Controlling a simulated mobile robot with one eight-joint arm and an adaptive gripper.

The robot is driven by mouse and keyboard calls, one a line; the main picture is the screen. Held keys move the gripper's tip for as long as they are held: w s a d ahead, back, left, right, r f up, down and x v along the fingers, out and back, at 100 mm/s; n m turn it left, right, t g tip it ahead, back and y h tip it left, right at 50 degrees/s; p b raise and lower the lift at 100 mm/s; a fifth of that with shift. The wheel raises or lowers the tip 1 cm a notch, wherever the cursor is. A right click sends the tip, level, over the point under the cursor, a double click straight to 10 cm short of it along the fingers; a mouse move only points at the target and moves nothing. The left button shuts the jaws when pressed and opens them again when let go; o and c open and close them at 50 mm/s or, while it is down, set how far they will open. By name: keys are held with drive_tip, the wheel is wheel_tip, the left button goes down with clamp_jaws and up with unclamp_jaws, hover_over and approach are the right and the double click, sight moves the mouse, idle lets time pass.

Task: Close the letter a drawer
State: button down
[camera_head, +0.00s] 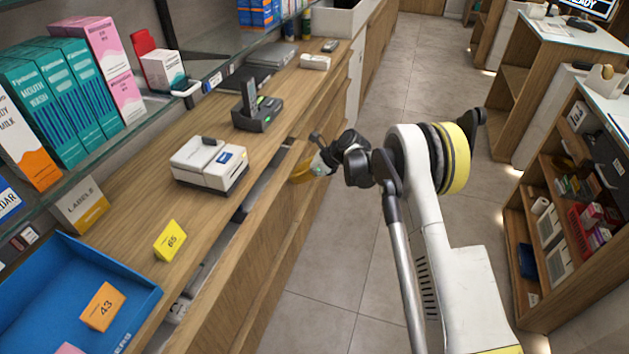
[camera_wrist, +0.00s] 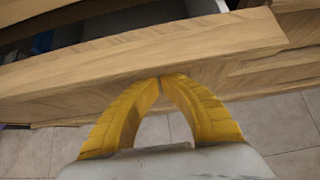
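A wooden drawer stands partly open under the long counter, its front (camera_wrist: 130,62) crossing the wrist view. Above that front the dark inside of the drawer shows, with something blue and something white in it. In the head view the open gap runs along the counter's edge, left of my gripper (camera_head: 302,170). My gripper's yellow fingers (camera_wrist: 160,79) arch together with their tips meeting, and nothing shows between them. The tips are at the outer face of the drawer front; whether they touch it I cannot tell. No letter is readable on the drawer.
The counter (camera_head: 135,222) carries a white device (camera_head: 208,165), a black handset on a base (camera_head: 257,113), a yellow card marked 65 (camera_head: 170,240) and a blue tray (camera_head: 60,300). The tiled aisle (camera_head: 325,270) is clear. Shelving (camera_head: 560,230) stands at the right.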

drive_tip(key=shift+w+a, duration=0.25)
drive_tip(key=shift+a, duration=0.5)
drive_tip(key=shift+w+a, duration=0.3)
drive_tip(key=shift+a, duration=0.4)
drive_tip(key=shift+w+a, duration=0.25)
drive_tip(key=shift+a, duration=0.5)
